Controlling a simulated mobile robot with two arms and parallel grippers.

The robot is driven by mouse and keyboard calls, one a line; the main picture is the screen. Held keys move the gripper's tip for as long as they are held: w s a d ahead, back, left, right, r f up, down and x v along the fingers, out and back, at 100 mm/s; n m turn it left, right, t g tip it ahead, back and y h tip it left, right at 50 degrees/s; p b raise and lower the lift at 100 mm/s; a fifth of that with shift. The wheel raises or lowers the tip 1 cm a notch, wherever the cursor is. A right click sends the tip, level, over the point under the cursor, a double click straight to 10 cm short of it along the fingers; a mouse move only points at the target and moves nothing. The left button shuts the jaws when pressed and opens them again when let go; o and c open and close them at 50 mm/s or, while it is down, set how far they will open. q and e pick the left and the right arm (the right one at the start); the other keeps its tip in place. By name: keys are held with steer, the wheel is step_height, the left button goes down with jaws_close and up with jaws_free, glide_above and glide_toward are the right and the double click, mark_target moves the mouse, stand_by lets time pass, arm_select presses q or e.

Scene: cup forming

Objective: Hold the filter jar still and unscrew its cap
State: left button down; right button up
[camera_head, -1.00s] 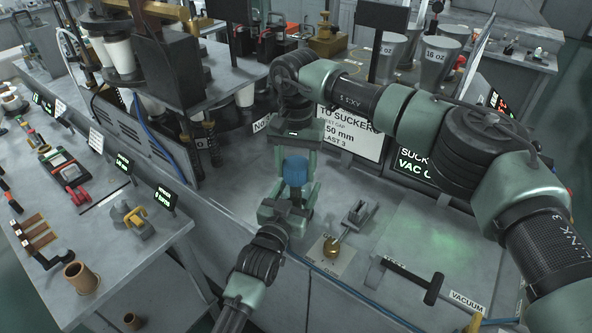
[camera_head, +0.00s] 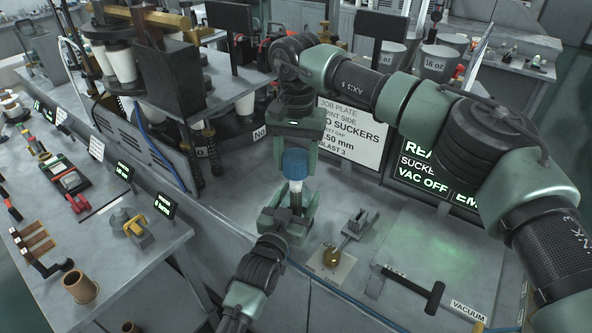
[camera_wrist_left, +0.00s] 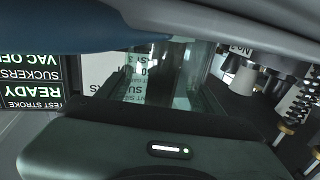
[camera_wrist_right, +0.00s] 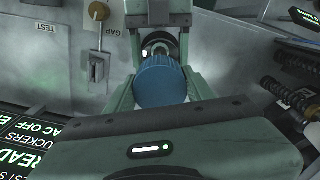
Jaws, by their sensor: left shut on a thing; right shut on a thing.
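The filter jar (camera_head: 296,187) stands about upright, a pale body below a ribbed blue cap (camera_head: 295,164). My left gripper (camera_head: 294,206) is shut on the jar's lower body, which its fingers mostly hide. My right gripper (camera_head: 297,158) comes from above and behind, with its fingers on both sides of the cap. In the right wrist view the cap (camera_wrist_right: 161,81) sits between the fingers, with part of the jar beyond it. I cannot tell whether the cap's threads are still engaged. In the left wrist view the jar is too close to make out clearly.
A gauge plate with a brass knob (camera_head: 332,257) and a black-handled tool (camera_head: 420,290) lie on the bench to the right. A sign (camera_head: 352,135) and a display (camera_head: 425,170) stand behind. A low panel edge (camera_head: 215,225) runs along the left.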

arm_select(q)
steer(key=shift+f, duration=0.1)
arm_select(e)
steer(key=shift+r, duration=0.3)
arm_select(q)
steer(key=shift+c, duration=0.9)
jaws_free()
steer(key=b+v, duration=0.2)
steer(key=v, duration=1)
arm_select(e)
step_height(320, 180, down, 2)
steer(key=shift+f, duration=0.1)
